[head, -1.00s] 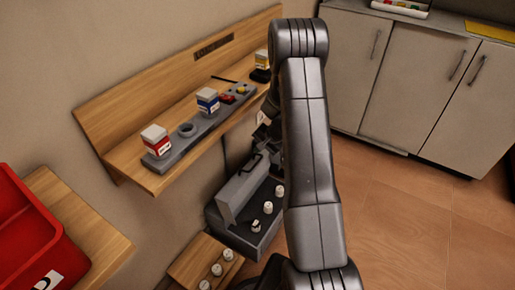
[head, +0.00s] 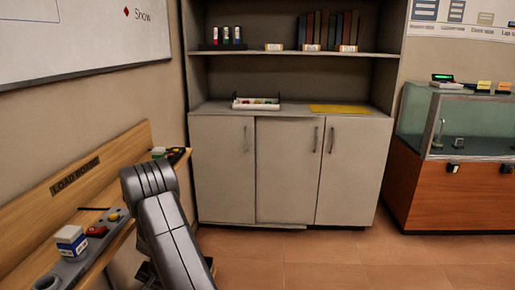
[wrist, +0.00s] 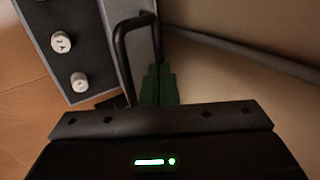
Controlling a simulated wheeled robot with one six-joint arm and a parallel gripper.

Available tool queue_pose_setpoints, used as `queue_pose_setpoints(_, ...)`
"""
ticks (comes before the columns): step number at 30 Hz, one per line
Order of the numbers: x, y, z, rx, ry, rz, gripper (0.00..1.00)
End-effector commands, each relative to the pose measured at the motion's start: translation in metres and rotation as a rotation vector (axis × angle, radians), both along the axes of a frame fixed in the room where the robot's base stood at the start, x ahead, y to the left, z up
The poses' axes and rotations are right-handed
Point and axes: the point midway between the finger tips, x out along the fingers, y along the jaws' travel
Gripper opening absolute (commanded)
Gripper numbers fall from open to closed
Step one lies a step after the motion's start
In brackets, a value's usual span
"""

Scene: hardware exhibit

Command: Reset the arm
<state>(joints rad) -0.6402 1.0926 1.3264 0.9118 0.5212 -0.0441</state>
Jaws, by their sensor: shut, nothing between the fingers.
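My gripper (wrist: 158,86) shows in the wrist view with its green fingertips together and nothing between them. A black handle (wrist: 122,50) on a grey box (wrist: 75,20) with round white knobs (wrist: 61,42) is close by on the left of the fingers. I cannot tell whether the fingers touch the handle. In the head view my arm (head: 165,225) rises at the lower left, beside the wall shelf, and its gripper end is hidden.
A wooden wall shelf (head: 95,203) marked "LOAD BOARD" holds a blue-and-white block (head: 71,241) and red and yellow parts. A grey cabinet (head: 284,170) stands ahead, and a glass display case (head: 460,125) is at right. The tiled floor (head: 300,255) between is clear.

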Motion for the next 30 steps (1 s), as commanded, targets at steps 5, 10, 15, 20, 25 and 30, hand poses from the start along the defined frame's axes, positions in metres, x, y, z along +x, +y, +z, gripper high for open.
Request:
queue_pose_setpoints(5, -0.003, -0.003, -0.013, 0.0, 0.002, -0.003, 0.0)
queue_pose_setpoints(10, -0.004, -0.012, -0.014, 0.0, 0.002, -0.001, 0.0)
queue_pose_setpoints(15, -0.004, -0.012, -0.014, 0.0, 0.001, 0.0, 0.0)
queue_pose_setpoints(20, -0.004, -0.012, -0.014, -0.001, 0.001, 0.0, 0.0)
queue_pose_setpoints(25, -0.006, -0.017, -0.009, -0.007, -0.001, 0.012, 0.0)
queue_pose_setpoints(30, -0.01, -0.029, 0.003, -0.025, -0.005, 0.045, 0.0)
